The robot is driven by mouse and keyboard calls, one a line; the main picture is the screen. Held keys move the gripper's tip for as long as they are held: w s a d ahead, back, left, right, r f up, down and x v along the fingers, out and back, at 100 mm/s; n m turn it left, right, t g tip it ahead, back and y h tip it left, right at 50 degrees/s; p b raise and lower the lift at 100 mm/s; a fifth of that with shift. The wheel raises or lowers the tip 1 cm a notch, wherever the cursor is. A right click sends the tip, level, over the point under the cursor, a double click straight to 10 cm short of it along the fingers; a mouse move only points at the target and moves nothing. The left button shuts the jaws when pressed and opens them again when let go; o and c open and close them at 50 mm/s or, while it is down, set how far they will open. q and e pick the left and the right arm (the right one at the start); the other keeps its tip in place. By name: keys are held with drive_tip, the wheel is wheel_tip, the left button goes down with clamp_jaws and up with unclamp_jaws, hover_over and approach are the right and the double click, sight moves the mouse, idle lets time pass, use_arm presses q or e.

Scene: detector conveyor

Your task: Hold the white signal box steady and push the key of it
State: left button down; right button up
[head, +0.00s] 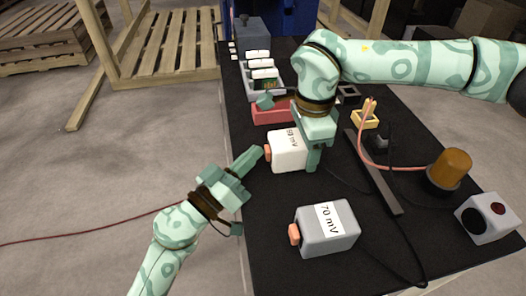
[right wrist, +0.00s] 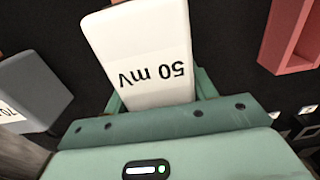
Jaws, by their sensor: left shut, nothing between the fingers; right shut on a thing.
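The white signal box (head: 287,158) sits on the black conveyor top, with a label reading "50 mV" in the right wrist view (right wrist: 140,45). Its orange key (head: 267,153) is on its left side. My right gripper (head: 312,150) is shut on the box from the right; its green fingers show on both sides of the box in the right wrist view (right wrist: 158,95). My left gripper (head: 257,155) is shut and empty, its fingertips right by the key. I cannot tell whether they touch it. The right gripper hides the box's right end.
A grey box (head: 328,232) marked "70 mV" with an orange key stands nearer. A red tray (head: 270,112) and a tray of white blocks (head: 262,75) lie behind. An amber lamp (head: 450,168), a white box with a red button (head: 487,218) and cables are at the right.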

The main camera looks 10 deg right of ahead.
use_arm(q)
drive_tip(key=shift+s+d+f, duration=0.1)
drive_tip(key=shift+s+d, duration=0.2)
drive_tip(key=shift+d, duration=0.15)
drive_tip(key=shift+f+g, duration=0.25)
drive_tip(key=shift+g, duration=0.05)
use_arm(e)
drive_tip(key=shift+d+f, duration=0.1)
drive_tip(key=shift+d, duration=0.15)
use_arm(q)
drive_tip(key=shift+f, duration=0.1)
drive_tip(key=shift+a, duration=0.15)
use_arm(e)
drive_tip(key=shift+w, duration=0.1)
use_arm(q)
drive_tip(key=shift+a+f, duration=0.15)
drive_tip(key=shift+a, duration=0.35)
use_arm(e)
drive_tip(key=shift+d+f, duration=0.1)
drive_tip(key=shift+d, duration=0.3)
drive_tip(key=shift+a, duration=0.1)
use_arm(q)
drive_tip(key=a, duration=0.3)
drive_tip(key=shift+w+a+r, duration=0.1)
drive_tip(key=shift+a+r, duration=0.2)
drive_tip(key=shift+a, duration=0.05)
use_arm(e)
drive_tip(key=shift+a, duration=0.1)
use_arm(q)
drive_tip(key=shift+r, duration=0.1)
